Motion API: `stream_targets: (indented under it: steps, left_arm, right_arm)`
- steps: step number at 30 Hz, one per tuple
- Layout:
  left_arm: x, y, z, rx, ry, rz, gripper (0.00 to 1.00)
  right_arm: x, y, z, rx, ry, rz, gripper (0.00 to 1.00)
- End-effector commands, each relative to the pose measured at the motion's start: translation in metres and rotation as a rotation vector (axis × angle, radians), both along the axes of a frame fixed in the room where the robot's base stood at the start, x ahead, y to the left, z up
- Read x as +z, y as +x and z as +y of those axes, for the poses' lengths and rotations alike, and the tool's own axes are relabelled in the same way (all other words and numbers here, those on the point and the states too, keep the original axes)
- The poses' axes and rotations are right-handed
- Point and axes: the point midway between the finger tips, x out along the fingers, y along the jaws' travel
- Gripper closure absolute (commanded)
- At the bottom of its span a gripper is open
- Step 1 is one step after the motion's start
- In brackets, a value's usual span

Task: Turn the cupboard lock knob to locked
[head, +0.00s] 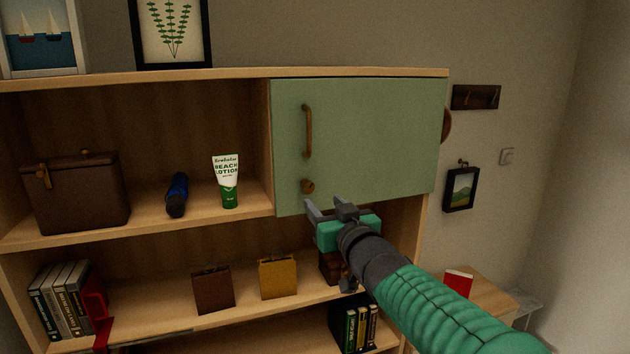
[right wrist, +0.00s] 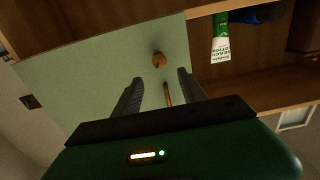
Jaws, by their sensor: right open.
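The green cupboard door (head: 375,135) is closed and has a brown vertical handle (head: 308,131). The small round brown lock knob (head: 307,186) sits below the handle near the door's lower left corner. In the right wrist view the knob (right wrist: 159,60) shows ahead, between and beyond the fingertips, with the handle (right wrist: 167,94) also between the fingers. My right gripper (head: 327,207) is open and empty, just below and to the right of the knob in the head view, apart from it. It also shows in the right wrist view (right wrist: 160,78). My left gripper is not in view.
Small boxes, a brown one (head: 213,289) and a yellow one (head: 277,277), and books (head: 68,300) are on the shelf below.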

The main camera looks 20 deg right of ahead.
Motion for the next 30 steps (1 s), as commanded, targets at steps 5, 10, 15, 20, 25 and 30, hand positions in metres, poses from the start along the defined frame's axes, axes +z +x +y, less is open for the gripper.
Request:
stream_targets:
  steps: [5,10,15,20,25,30]
  left_arm:
    - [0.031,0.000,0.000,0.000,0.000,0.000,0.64]
    - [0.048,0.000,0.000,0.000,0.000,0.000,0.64]
    - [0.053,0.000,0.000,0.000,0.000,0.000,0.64]
    - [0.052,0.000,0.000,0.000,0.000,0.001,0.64]
    - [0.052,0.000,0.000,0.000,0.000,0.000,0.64]
    - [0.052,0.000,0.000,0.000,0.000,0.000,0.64]
  right_arm:
    - [0.005,0.048,0.000,-0.002,-0.005,0.004,0.51]
    - [0.005,0.082,0.001,-0.001,-0.004,0.000,0.51]
    - [0.002,0.098,0.002,-0.001,-0.002,-0.002,0.51]
    - [0.000,0.100,0.002,-0.001,-0.001,-0.002,0.51]
    - [0.000,0.100,0.002,0.000,-0.001,-0.002,0.60]
    - [0.000,0.100,0.002,0.000,-0.001,-0.002,0.82]
